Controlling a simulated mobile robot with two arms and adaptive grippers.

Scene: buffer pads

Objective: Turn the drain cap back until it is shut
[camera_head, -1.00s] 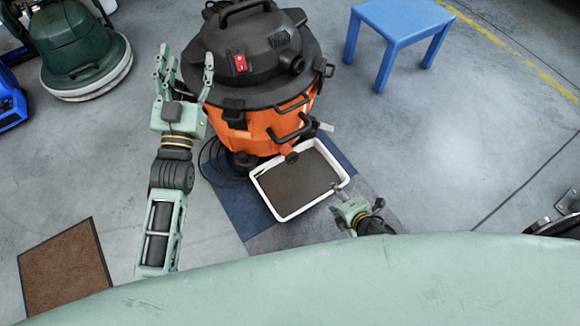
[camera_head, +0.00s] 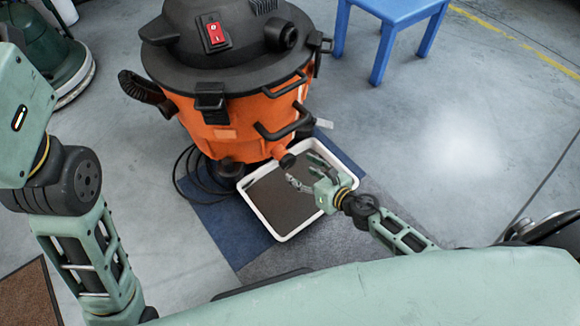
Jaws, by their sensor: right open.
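Whether the cap is loose or tight cannot be told. My left arm (camera_head: 75,185) stands at the left edge; its gripper is out of the picture.
Blue and grey mats (camera_head: 222,228) lie under the tray. A black cable (camera_head: 185,180) loops on the floor left of the drum. A blue stool (camera_head: 385,30) stands at the back right, and a green machine (camera_head: 45,45) at the back left.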

